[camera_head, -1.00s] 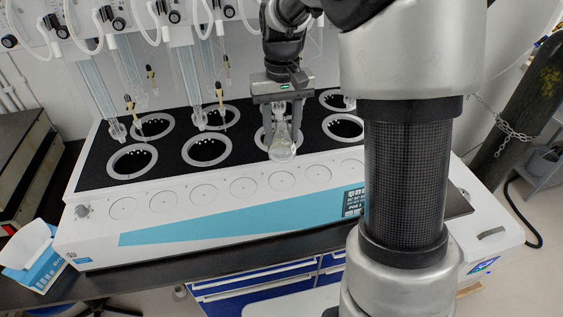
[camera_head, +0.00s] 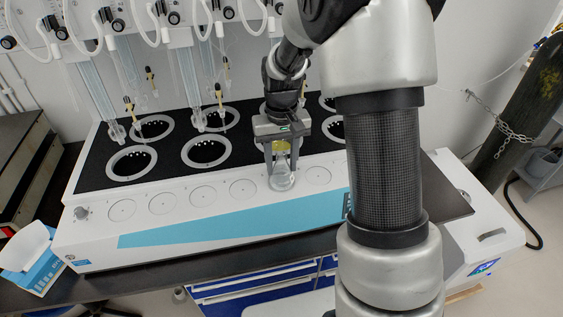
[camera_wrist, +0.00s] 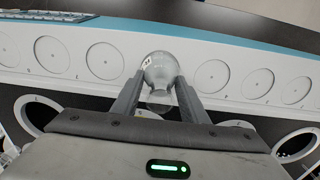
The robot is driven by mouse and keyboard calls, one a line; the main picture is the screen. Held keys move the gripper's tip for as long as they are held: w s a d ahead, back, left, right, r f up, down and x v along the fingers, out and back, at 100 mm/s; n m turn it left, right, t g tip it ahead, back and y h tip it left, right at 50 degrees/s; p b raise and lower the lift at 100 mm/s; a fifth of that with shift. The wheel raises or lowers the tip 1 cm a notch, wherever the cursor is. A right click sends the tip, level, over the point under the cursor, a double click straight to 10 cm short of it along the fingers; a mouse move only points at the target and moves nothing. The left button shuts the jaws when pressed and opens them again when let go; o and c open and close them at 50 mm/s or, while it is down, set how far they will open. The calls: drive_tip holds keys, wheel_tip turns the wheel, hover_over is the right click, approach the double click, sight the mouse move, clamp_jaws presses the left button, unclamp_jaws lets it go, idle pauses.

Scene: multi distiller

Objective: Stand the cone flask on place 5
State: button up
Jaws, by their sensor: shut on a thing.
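My gripper (camera_head: 281,164) is shut on the clear cone flask (camera_head: 281,182), with one finger on each side of its neck. The flask is upright, low over the white front ledge. In the head view it covers the fifth ring from the left. In the wrist view the flask (camera_wrist: 160,70) lies between my fingertips (camera_wrist: 159,88) and hides the ring behind it. I cannot tell whether its base touches the ledge. The place numbers are too small to read surely.
Flat ring places (camera_head: 242,189) line the ledge on both sides of the flask and look empty. Behind them is a black top with round wells (camera_head: 206,152). Glass tubes (camera_head: 188,88) hang over the left wells. A blue-white box (camera_head: 32,262) stands at the far left.

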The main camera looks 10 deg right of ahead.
drive_tip(key=shift+f, duration=0.1)
drive_tip(key=o, duration=1.2)
drive_tip(key=shift+c, duration=0.2)
